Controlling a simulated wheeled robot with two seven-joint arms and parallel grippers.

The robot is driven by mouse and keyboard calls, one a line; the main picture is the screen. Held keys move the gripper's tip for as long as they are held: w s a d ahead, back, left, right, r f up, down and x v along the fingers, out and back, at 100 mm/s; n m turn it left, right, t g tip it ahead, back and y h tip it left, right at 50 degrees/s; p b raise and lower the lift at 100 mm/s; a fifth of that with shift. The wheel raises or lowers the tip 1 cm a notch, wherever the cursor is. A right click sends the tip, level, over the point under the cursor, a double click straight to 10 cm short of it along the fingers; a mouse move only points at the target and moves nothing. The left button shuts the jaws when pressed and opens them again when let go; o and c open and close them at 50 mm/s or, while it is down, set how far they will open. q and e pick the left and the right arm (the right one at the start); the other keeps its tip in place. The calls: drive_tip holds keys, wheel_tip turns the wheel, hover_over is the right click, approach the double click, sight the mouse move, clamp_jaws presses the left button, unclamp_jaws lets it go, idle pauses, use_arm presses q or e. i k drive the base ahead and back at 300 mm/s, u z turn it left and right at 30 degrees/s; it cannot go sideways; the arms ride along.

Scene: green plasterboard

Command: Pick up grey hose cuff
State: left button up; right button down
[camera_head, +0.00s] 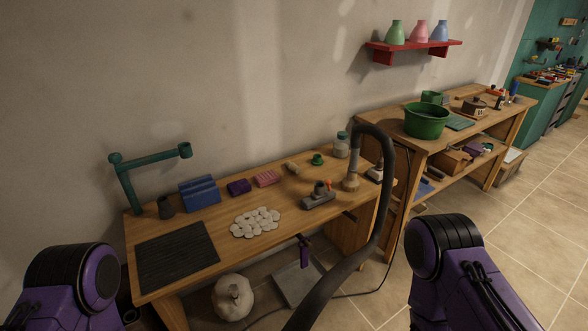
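A black hose (388,180) arches over the right end of the near wooden workbench and comes down to a grey-beige tapered end piece (351,178) standing on the bench. Either could be the grey hose cuff; I cannot tell which. A grey floor nozzle (318,197) with an orange part lies in front of the hose end. My purple arms show at the lower left and lower right; neither gripper is in view.
The workbench (178,283) also holds a black ribbed mat (178,248), white discs (255,222), a blue box (200,193), and purple and pink blocks. A green stand (128,186) rises at its left. The hose crosses the bench's right front. Tiled floor is open at right.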

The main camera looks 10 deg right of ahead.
sight(354, 156)
drive_tip(key=u, duration=0.7)
drive_tip(key=i, duration=0.9)
drive_tip(key=z, duration=0.85)
